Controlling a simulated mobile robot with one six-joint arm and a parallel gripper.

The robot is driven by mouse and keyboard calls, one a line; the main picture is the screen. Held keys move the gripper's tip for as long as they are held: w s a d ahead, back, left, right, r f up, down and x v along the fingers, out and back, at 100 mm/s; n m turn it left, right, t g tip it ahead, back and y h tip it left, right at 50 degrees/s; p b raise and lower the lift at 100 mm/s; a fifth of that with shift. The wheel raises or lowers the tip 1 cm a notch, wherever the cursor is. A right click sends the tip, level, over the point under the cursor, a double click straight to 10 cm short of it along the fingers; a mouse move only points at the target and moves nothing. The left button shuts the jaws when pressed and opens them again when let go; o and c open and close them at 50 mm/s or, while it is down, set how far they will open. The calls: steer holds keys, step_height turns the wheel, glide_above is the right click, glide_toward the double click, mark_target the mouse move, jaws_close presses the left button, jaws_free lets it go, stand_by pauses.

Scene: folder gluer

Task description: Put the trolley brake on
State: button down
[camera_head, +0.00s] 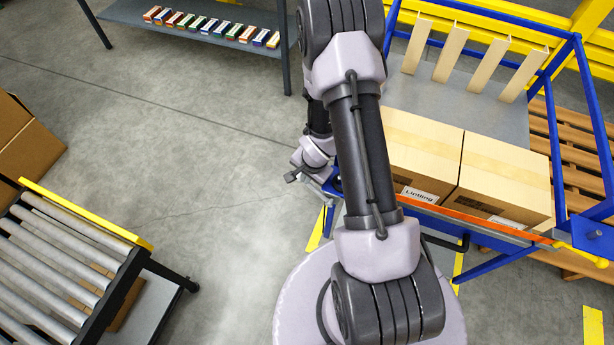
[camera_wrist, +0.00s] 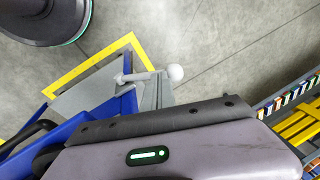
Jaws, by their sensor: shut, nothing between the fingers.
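The trolley (camera_head: 552,135) has a blue frame and stands at the right in the head view, with cartons on its deck. In the wrist view its blue corner (camera_wrist: 75,135) shows at the lower left. A grey lever with a pale ball knob (camera_wrist: 175,72) sticks out sideways by this corner; it looks like the brake lever, but its setting cannot be told. My gripper (camera_wrist: 157,88) is shut and empty, with its fingers close to the lever; contact cannot be told. In the head view my gripper (camera_head: 318,182) is low at the trolley's left corner, partly hidden by my arm.
A roller conveyor (camera_head: 60,265) stands at the lower left. A shelf (camera_head: 130,12) with small coloured boxes is at the back. The floor between them is clear. Yellow floor marks (camera_wrist: 93,62) surround the trolley corner.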

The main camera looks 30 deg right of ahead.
steer(key=shift+w, duration=0.1)
steer(key=w+a+f+b, duration=0.2)
steer(key=w+f+b, duration=0.1)
steer(key=f, duration=0.6)
steer(key=w+a+f+b, duration=0.3)
steer(key=f, duration=0.5)
steer(key=shift+w+f+b, duration=0.25)
steer(key=shift+f+b, duration=0.1)
steer(key=shift+f, duration=0.05)
steer(key=shift+a, duration=0.1)
steer(key=shift+r, duration=0.1)
